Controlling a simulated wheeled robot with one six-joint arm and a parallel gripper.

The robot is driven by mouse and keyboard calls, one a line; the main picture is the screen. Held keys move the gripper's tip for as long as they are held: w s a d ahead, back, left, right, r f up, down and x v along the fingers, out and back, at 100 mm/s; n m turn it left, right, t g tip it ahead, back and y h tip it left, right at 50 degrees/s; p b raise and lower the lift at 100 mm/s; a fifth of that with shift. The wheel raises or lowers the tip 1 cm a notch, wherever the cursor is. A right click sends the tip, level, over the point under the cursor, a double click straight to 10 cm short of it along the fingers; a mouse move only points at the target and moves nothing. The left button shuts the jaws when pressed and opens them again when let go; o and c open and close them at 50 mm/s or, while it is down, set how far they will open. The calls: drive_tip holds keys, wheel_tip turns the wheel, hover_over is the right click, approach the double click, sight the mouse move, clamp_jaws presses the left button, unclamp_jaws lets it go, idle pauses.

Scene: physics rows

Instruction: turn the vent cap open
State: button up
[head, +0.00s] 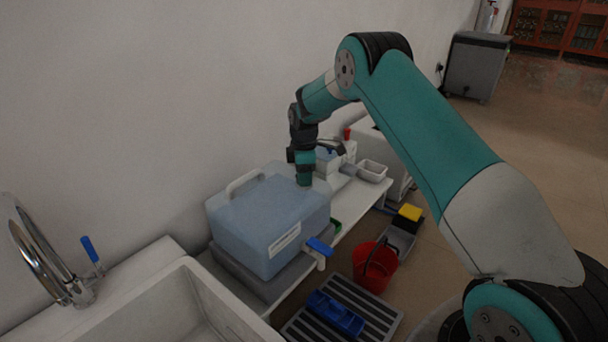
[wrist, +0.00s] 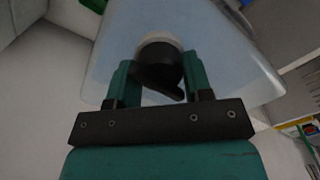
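The blue-grey container (head: 268,222) sits on the bench; its pale top fills the middle of the wrist view (wrist: 112,45). The vent cap (wrist: 160,68) is black and round, on a white collar, with a dark tab pointing to the lower right in that view. My gripper (wrist: 160,72) has one teal finger on each side of the cap. Both fingers appear to touch it, with no clear gap. In the head view my gripper (head: 304,180) points down at the container's top, and the cap is hidden there.
The container has a white handle (head: 244,182) and a blue-levered tap (head: 319,247) at its front. A sink (head: 190,300) with a chrome faucet (head: 45,262) is at the left. A red bucket (head: 375,268) and a blue tray (head: 336,314) are on the floor side. A wall runs behind.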

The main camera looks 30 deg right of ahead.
drive_tip(key=shift+r+m+p, duration=0.15)
drive_tip(key=shift+m+p, duration=0.15)
drive_tip(key=shift+p, duration=0.25)
drive_tip(key=m+p, duration=0.1)
drive_tip(key=p, duration=0.1)
drive_tip(key=shift+r+m+p, duration=0.15)
drive_tip(key=shift+m+p, duration=0.15)
drive_tip(key=shift+m, duration=0.1)
drive_tip(key=m+p, duration=0.3)
drive_tip(key=m, duration=0.1)
drive_tip(key=shift+m+p, duration=0.3)
drive_tip(key=shift+p, duration=0.1)
drive_tip(key=m+p, duration=0.2)
drive_tip(key=m, duration=0.2)
drive_tip(key=shift+m, duration=0.3)
drive_tip(key=m, duration=0.1)
drive_tip(key=m+p, duration=0.1)
drive_tip(key=m, duration=0.3)
drive_tip(key=shift+f, duration=0.25)
drive_tip(key=shift+o, duration=0.7)
drive_tip(key=shift+m+p, duration=0.35)
drive_tip(key=shift+m, duration=0.35)
